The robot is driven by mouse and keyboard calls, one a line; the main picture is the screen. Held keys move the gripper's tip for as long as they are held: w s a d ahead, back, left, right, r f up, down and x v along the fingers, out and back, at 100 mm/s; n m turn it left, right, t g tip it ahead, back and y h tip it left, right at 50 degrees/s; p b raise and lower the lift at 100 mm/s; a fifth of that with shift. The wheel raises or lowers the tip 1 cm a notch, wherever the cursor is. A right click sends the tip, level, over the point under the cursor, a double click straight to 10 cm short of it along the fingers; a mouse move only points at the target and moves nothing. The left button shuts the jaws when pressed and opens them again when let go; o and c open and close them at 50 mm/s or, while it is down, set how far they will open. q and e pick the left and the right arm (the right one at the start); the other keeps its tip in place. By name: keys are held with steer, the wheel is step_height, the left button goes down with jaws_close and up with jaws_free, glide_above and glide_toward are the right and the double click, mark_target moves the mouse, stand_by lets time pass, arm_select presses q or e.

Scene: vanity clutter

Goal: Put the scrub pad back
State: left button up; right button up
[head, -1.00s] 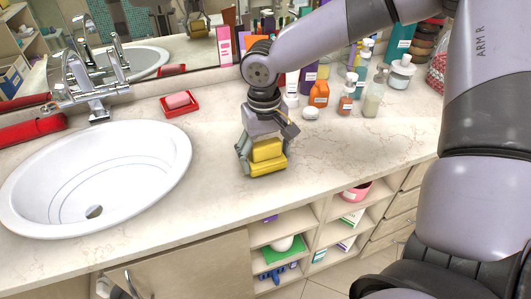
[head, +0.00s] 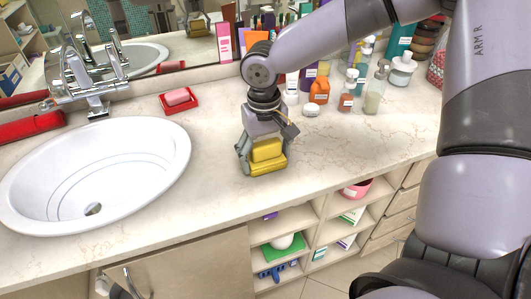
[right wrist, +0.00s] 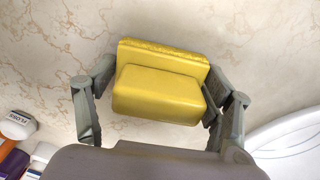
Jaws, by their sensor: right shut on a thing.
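The scrub pad (head: 266,158) is a yellow block with a wider, rough-edged yellow layer along one side. My right gripper (head: 262,153) is shut on it, over the counter to the right of the sink and near the front edge. In the right wrist view the pad (right wrist: 160,88) sits between the two grey fingers of the right gripper (right wrist: 160,105), with pale marble beyond it. I cannot tell whether the pad touches the counter. My left gripper is not clearly seen in any view.
The white sink (head: 95,178) and chrome tap (head: 90,80) are at left. A red soap dish (head: 180,101) with pink soap lies behind. Bottles, including an orange one (head: 319,91), crowd the back right. Open shelves (head: 312,236) are below. The counter (head: 350,145) right of the pad is clear.

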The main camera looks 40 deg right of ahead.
steer(key=o, duration=1.2)
steer(key=shift+o, duration=0.2)
step_height(320, 180, up, 12)
steer(key=shift+a, duration=0.1)
